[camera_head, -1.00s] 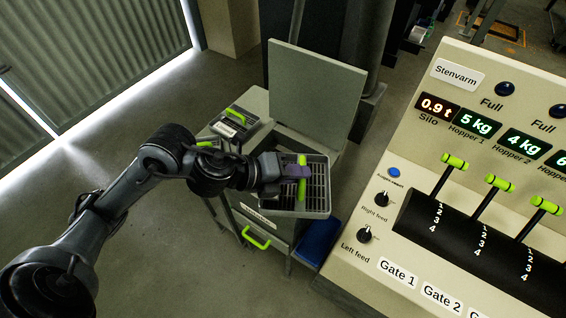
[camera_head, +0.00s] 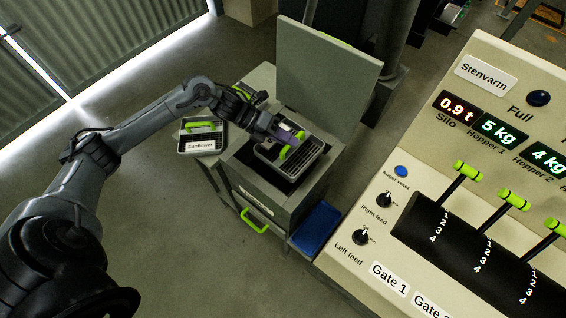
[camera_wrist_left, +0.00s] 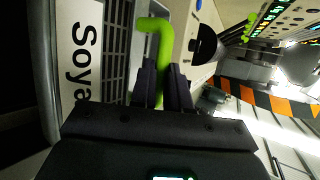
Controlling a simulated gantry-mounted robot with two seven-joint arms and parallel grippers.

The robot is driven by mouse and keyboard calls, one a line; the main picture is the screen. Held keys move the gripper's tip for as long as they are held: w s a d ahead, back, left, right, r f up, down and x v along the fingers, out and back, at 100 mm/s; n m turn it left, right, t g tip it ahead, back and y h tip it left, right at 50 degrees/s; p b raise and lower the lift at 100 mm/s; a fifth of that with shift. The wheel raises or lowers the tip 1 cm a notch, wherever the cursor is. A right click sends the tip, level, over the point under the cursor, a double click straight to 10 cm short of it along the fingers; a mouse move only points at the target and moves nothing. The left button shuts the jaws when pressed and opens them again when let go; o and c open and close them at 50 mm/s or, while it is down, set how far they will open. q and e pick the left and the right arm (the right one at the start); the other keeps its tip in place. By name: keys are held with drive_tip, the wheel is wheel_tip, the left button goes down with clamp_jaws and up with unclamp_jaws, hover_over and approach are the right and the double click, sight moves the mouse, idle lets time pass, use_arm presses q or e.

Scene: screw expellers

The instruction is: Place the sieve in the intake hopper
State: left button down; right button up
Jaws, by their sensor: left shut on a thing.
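The sieve (camera_head: 318,157) is a grey slotted tray with a bright green handle. My left gripper (camera_head: 291,141) is shut on that handle. In the left wrist view the fingers of the gripper (camera_wrist_left: 166,72) close around the green handle (camera_wrist_left: 152,25), and a white "Soya" label (camera_wrist_left: 86,50) shows beside the slots of the sieve (camera_wrist_left: 117,45). The sieve is over the open intake hopper (camera_head: 293,205), slightly tilted in the picture; dark opening shows around it. I cannot tell whether it touches the hopper's walls. My right gripper is not in view.
The hopper's raised lid (camera_head: 325,80) stands behind the opening. A second sieve (camera_head: 199,146), labelled Sunflower, lies on the side shelf at left. A blue bin (camera_head: 316,228) sits at lower right of the hopper. The control panel (camera_head: 470,150) with its levers fills the right.

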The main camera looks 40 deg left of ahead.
sight(281, 148)
use_arm(q)
drive_tip(key=shift+w+a+f, duration=0.1)
drive_tip(key=shift+a+f, duration=0.85)
drive_tip(key=shift+a, duration=0.15)
wheel_tip(281, 148, down, 5)
drive_tip(key=shift+a+f, duration=0.1)
drive_tip(key=shift+a, duration=0.05)
drive_tip(key=shift+f+b, duration=0.45)
drive_tip(key=shift+f, duration=1.75)
drive_tip(key=shift+f, duration=0.2)
drive_tip(key=c, duration=1.1)
unclamp_jaws()
drive_tip(key=shift+r, duration=0.1)
